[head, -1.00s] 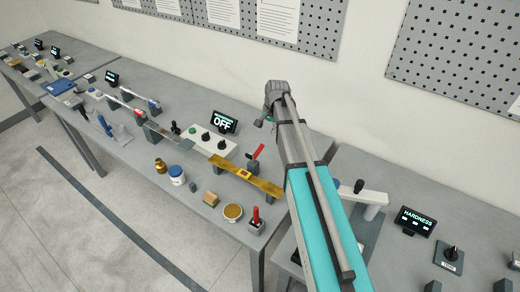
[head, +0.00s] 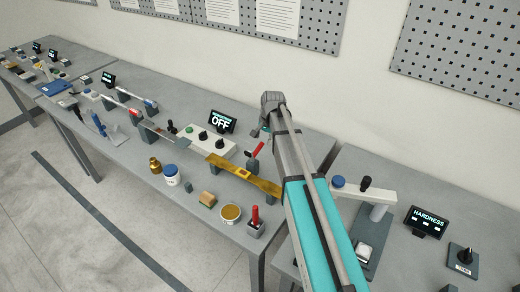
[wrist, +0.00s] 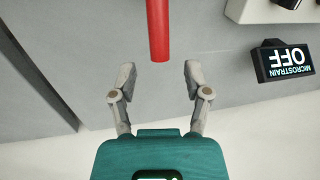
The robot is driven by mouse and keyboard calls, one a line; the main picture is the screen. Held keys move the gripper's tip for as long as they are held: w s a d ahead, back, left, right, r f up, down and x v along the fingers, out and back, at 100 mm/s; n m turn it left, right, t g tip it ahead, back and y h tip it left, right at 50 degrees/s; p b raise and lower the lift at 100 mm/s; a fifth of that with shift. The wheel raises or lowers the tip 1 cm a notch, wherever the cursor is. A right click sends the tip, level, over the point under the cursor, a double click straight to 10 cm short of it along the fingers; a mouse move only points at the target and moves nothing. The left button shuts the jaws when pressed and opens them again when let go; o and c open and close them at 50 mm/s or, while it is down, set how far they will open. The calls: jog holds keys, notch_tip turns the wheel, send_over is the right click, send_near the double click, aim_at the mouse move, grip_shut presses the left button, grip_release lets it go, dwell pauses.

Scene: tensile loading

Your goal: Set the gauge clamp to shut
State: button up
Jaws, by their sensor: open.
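What looks like the gauge clamp has a red lever (head: 255,149) standing tilted beside the brass-coloured bar (head: 240,177) on the bench. In the wrist view a red bar (wrist: 158,30), apparently this lever, comes in from the top, its end just ahead of the space between my fingertips. My gripper (wrist: 160,76) is open and empty, with one finger on each side of the bar's line and no contact visible. In the head view my gripper (head: 266,130) is small and partly hidden by my arm, close above the lever. The clamp's lower part is hard to make out.
A display reading MICROSTRAIN OFF (wrist: 285,62) stands close by; it also shows in the head view (head: 220,121). A white box with black knobs (head: 203,138) is left of the bar. A second red handle (head: 255,215), a tub (head: 230,213) and a jar (head: 171,175) stand in front.

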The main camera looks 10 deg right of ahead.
aim_at(262, 142)
jog(key=shift+w+a+f+b, duration=0.15)
jog(key=shift+f+b, duration=0.7)
jog(key=shift+f, duration=0.15)
jog(key=shift+w+a+f+b, duration=0.1)
jog(key=shift+f+b, duration=0.7)
jog(key=shift+f, duration=0.2)
